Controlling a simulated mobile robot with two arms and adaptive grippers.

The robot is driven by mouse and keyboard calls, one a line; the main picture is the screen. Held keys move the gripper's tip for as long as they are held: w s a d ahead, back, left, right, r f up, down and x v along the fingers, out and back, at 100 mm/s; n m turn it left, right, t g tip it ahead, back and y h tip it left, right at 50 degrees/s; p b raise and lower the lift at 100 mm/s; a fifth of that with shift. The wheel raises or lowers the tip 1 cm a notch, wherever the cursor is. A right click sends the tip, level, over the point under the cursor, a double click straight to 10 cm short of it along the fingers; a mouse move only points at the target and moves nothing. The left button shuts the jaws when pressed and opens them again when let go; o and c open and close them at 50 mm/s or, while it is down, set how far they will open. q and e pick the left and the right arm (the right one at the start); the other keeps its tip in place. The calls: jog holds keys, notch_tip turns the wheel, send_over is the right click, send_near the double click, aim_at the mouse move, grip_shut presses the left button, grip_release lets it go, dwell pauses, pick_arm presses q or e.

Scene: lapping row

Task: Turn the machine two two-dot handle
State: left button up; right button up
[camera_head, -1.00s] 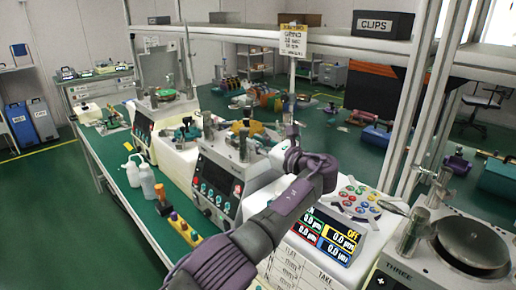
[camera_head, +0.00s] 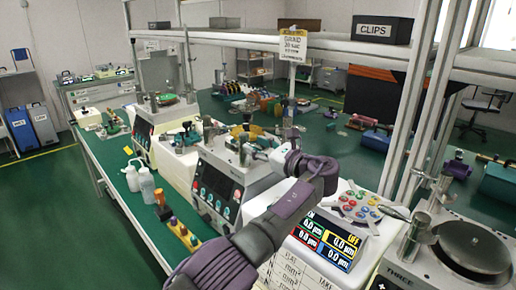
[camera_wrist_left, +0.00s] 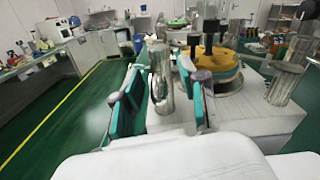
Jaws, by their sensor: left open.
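Machine two (camera_head: 218,188), a pale box with a dark button panel, stands mid-bench in the head view. Its top carries metal posts and a yellow disc, which shows in the left wrist view (camera_wrist_left: 215,66) with dark knobs. My left gripper (camera_head: 258,150) is over the machine's right top side, partly hidden by its own wrist. In the wrist view its teal fingers (camera_wrist_left: 160,78) are apart, with an upright metal cylinder (camera_wrist_left: 161,92) seen between them. I cannot tell whether they touch it. No two-dot mark is readable, so I cannot tell which part is that handle. My right gripper is not in view.
Machine three (camera_head: 465,250) with a round plate is at the right. A display box (camera_head: 330,238) with coloured buttons stands between the machines. White bottles (camera_head: 140,182) and a yellow block with knobs (camera_head: 180,232) sit at the bench's left edge. A shelf frame (camera_head: 405,110) rises behind.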

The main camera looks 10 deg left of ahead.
pick_arm(q)
notch_tip(320, 180, up, 10)
jog(key=shift+f, duration=0.2)
dwell(0.3)
